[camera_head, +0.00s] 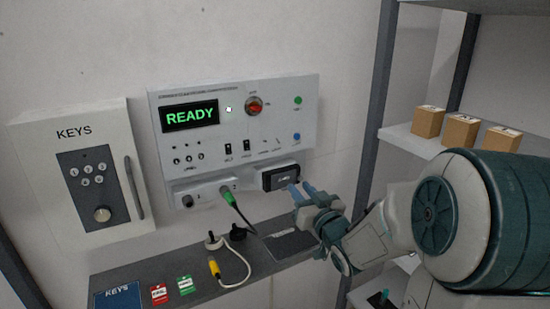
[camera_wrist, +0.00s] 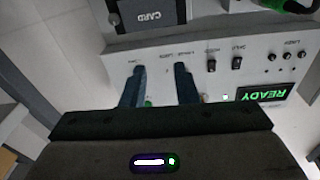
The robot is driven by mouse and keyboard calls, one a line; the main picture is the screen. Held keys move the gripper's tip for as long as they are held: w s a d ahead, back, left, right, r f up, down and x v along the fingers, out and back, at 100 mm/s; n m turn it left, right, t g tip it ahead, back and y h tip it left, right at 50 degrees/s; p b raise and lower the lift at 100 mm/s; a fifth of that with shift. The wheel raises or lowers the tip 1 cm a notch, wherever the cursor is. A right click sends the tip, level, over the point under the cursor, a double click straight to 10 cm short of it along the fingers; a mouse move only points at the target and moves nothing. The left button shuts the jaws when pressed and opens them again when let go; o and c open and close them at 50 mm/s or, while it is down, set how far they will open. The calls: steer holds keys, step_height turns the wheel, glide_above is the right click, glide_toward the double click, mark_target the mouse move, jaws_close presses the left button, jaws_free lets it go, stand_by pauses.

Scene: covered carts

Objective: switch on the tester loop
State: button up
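The tester panel (camera_head: 235,135) is a white wall unit with a green READY display (camera_head: 190,116). Two black rocker switches (camera_head: 237,148) and two small toggles (camera_head: 271,150) sit in its lower row; their labels and positions are too small to read surely. In the wrist view the panel appears inverted, with the READY display (camera_wrist: 262,93) and rocker switches (camera_wrist: 224,64) right of my fingers. My gripper (camera_head: 303,191) is open and empty, in front of the panel's lower right. In the wrist view my gripper's fingers (camera_wrist: 160,82) stand apart, partly covering the toggle area.
A black card unit (camera_head: 280,177) is close by my fingers. A shelf (camera_head: 180,275) below holds cards and a yellow plug (camera_head: 214,268). A KEYS cabinet (camera_head: 75,165) is left; boxes (camera_head: 460,131) stand on the right rack.

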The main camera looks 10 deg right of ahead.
steer(key=s+d+r+t+y+b, duration=0.1)
steer(key=t+y, duration=0.1)
steer(key=p, duration=0.3)
glide_toward(279, 143)
steer(key=shift+t, duration=0.4)
steer(key=x, duration=0.8)
steer(key=shift+w+f, duration=0.15)
steer(key=shift+f, duration=0.2)
jaws_close()
